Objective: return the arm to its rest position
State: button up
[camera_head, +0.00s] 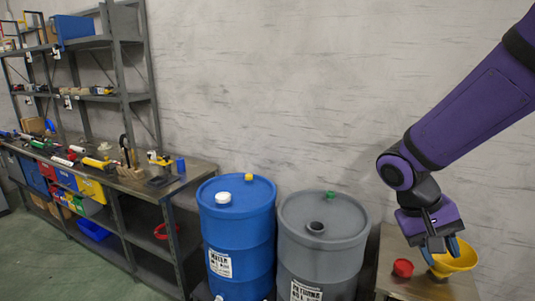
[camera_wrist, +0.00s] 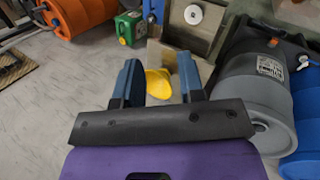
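My purple arm (camera_head: 470,115) reaches in from the upper right in the head view. My gripper (camera_head: 439,248) points down over the small table (camera_head: 405,284) at the right. In the wrist view my gripper (camera_wrist: 160,62) has its two blue fingers spread apart, with nothing held between them. A yellow funnel (camera_head: 457,260) is on the table, just behind and right of the fingers in the head view. The funnel also shows between and beyond the fingers in the wrist view (camera_wrist: 158,83). Whether a finger touches it I cannot tell.
A red cap (camera_head: 403,268) sits on the table beside the funnel. A grey drum (camera_head: 322,250) and a blue drum (camera_head: 237,235) stand left of it. A workbench (camera_head: 120,180) with tools and shelving lines the left wall. The wrist view shows a green canister (camera_wrist: 130,28) and an orange drum (camera_wrist: 85,12).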

jog(key=s+r+n+t+y, duration=0.1)
jog(key=s+r+t+y, duration=0.1)
jog(key=s+r+t, duration=0.2)
jog(key=s+a+r+n+t+y, duration=0.1)
jog(key=s+r+t+y, duration=0.2)
jog(key=r, duration=0.7)
jog(key=shift+s+t, duration=0.6)
jog(key=shift+s, duration=0.65)
jog(key=shift+a+f, duration=0.1)
jog(key=shift+a, duration=0.05)
dwell(0.5)
